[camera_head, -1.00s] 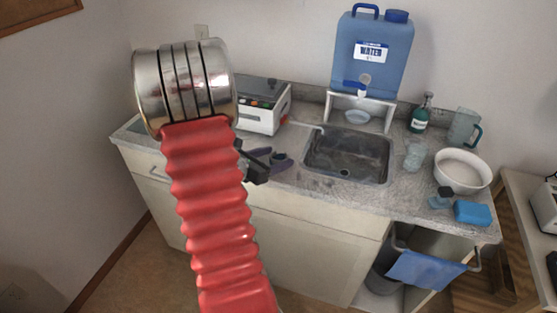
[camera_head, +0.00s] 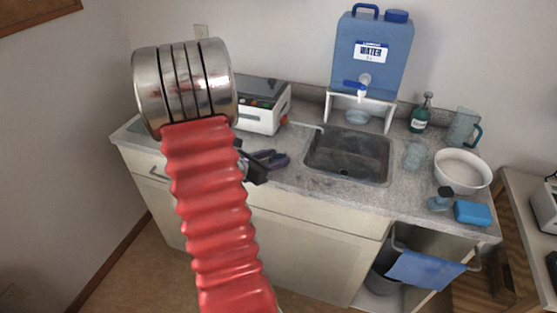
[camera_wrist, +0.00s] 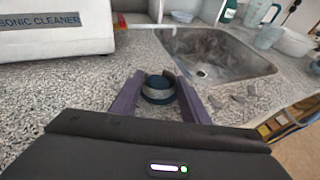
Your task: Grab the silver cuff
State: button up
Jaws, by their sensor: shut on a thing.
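In the head view my gripper (camera_head: 270,159) is low over the counter, left of the sink; the cuff cannot be made out there. Whether the cuff touches the counter is hard to tell.
The speckled counter (camera_head: 312,190) holds a white ultrasonic cleaner (camera_head: 262,115) behind my gripper and a sink (camera_head: 348,155) to the right. A blue water container (camera_head: 372,60) on a stand, a green bottle (camera_head: 420,115), a white bowl (camera_head: 462,172) and a blue sponge (camera_head: 473,213) are farther right.

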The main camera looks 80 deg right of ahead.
jog(key=shift+r, duration=0.1)
notch_tip(320, 180, up, 10)
dwell(0.8)
jog(key=shift+w, duration=0.1)
dwell(0.4)
